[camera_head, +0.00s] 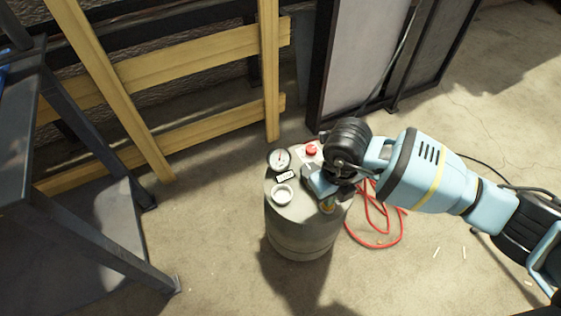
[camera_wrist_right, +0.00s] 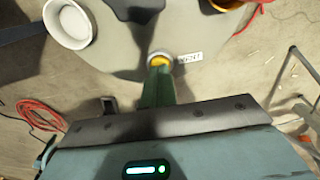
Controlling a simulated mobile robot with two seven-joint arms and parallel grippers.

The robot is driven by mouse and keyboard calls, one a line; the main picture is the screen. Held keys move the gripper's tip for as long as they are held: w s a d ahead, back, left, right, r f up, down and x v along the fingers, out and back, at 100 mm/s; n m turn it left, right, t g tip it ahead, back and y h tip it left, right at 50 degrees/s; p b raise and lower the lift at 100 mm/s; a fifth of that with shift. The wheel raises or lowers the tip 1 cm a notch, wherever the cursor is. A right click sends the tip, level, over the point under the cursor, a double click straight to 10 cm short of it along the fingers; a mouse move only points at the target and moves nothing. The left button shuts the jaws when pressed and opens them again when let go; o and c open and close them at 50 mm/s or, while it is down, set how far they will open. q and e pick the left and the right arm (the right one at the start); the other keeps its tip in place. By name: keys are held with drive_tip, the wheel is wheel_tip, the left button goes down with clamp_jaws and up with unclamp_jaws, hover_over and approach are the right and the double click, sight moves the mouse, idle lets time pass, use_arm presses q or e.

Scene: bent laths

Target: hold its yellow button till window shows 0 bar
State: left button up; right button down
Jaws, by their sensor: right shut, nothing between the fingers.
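A grey cylindrical tank (camera_head: 300,240) stands on the floor. Its top carries a yellow button (camera_head: 327,208), partly covered by my right gripper (camera_head: 324,197). A small window (camera_head: 286,176) on the top has digits too small to read. In the right wrist view, my right gripper (camera_wrist_right: 158,74) is shut and empty. Its fingertips meet the near edge of the yellow button (camera_wrist_right: 158,59) in the picture; I cannot tell whether it is pressed down. My left gripper is out of view.
A round dial (camera_head: 279,159), a white ring-shaped cap (camera_head: 283,194) and a red knob (camera_head: 311,149) are also on the tank top. A red hose (camera_head: 378,242) lies coiled on the floor. Yellow laths (camera_head: 160,120) and a dark metal frame (camera_head: 95,240) stand left.

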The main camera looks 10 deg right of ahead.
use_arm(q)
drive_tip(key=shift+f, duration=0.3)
use_arm(e)
drive_tip(key=shift+f, duration=0.6)
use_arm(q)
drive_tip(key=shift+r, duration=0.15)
use_arm(e)
drive_tip(key=shift+r, duration=0.1)
idle(0.7)
drive_tip(key=shift+r+p, duration=2.5)
drive_tip(key=shift+r, duration=1)
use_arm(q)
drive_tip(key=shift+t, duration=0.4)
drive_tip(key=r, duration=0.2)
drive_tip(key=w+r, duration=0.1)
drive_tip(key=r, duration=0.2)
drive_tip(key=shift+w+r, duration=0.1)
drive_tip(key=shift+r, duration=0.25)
